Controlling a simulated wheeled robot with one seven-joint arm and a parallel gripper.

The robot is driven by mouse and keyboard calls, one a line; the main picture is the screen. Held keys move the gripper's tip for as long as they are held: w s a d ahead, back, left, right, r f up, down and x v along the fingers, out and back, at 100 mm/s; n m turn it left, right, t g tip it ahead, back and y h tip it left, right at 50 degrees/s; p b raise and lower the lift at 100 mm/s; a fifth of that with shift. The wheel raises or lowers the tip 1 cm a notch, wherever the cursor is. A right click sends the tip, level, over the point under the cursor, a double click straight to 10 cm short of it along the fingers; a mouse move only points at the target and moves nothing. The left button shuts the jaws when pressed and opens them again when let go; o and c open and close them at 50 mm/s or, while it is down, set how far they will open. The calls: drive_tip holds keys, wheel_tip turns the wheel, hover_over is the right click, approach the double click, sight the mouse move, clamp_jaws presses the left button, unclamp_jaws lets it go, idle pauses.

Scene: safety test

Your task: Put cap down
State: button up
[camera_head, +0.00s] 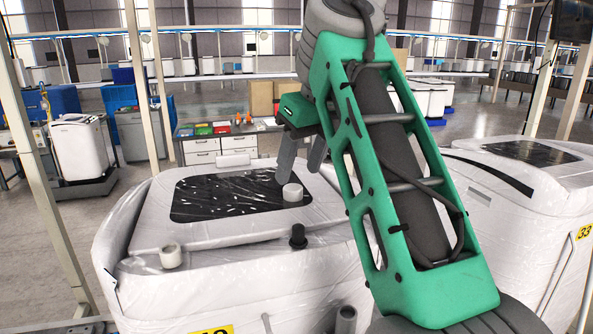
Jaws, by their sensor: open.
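A short white cap (292,192) stands upright on the dark glossy panel (225,197) on top of the wrapped white machine (240,285). My gripper (300,170) is just above the cap, fingers pointing down. A gap shows between its two grey fingers, and nothing is seen between them. The fingertips look close above the cap; whether they touch it I cannot tell. My green arm link hides the right part of the machine's top.
A black knob (298,238) and a pale round fitting (171,257) stick up from the machine's front edge. Another wrapped machine (530,185) stands close at the right. Behind is a white drawer cabinet (212,150) with coloured bins. A metal post (45,190) rises at the left.

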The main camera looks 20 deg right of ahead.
drive_tip(key=p+v, duration=0.2)
drive_tip(key=v, duration=0.6)
